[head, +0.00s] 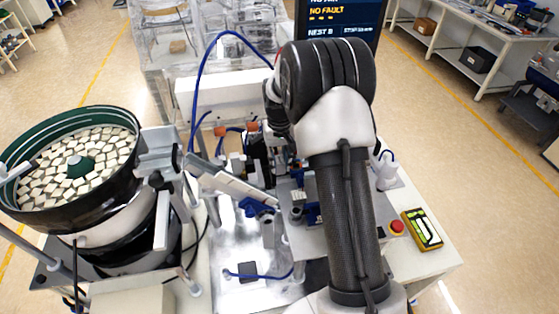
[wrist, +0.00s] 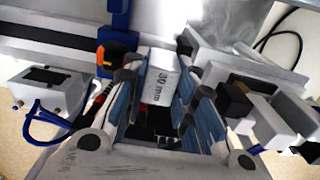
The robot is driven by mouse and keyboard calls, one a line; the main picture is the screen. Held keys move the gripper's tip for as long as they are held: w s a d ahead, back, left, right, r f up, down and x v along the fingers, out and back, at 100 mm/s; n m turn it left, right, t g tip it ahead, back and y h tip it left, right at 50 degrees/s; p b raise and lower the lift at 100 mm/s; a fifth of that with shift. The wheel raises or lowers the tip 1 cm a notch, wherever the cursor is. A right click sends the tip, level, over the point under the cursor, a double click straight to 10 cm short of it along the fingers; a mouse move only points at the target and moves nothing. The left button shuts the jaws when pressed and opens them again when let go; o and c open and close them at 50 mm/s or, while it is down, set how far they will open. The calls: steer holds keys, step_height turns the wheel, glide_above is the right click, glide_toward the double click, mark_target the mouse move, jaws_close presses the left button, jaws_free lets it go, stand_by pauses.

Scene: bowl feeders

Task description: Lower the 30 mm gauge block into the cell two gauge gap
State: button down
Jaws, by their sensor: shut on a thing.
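The 30 mm gauge block (wrist: 160,84) is a pale block with "30 mm" printed on it, seen in the wrist view. My gripper (wrist: 158,95) is shut on it, with a blue-padded finger on each side. Below the block, a dark recess with small red parts (wrist: 150,132) shows between the fingers. I cannot tell whether this is the gauge gap, or whether the block touches anything there. In the head view my arm hides the gripper and the block.
A bowl feeder (head: 75,170) full of pale parts stands at the left. An inclined track (head: 230,183) and blue-fitted fixtures crowd the middle. A red button (head: 397,227) and a yellow-edged pendant (head: 422,229) lie at the right. A screen (head: 340,20) reads "NO FAULT".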

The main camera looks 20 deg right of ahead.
steer(key=shift+f, duration=0.2)
steer(key=c, duration=1.2)
jaws_free()
steer(key=shift+c, duration=0.2)
steer(key=s+a+r+t+b, duration=0.1)
steer(key=s+a+r, duration=0.1)
steer(key=r, duration=0.6)
steer(key=s+a+r+b, duration=0.1)
steer(key=s+r+b, duration=0.15)
steer(key=r, duration=0.55)
steer(key=s+a+r+n+t+b, duration=0.1)
steer(key=s+a+r+b, duration=0.2)
steer(key=s, duration=0.6)
steer(key=s+a+f+t+b, duration=0.1)
steer(key=s+a+f+b, duration=0.1)
steer(key=s, duration=0.7)
steer(key=s+a+f+n+t+b, duration=0.1)
steer(key=s+a+f+b, duration=0.1)
steer(key=s+f, duration=0.3)
steer(key=s+a, duration=0.1)
steer(key=s, duration=0.3)
steer(key=shift+s+t, duration=0.25)
steer(key=shift+t, duration=0.05)
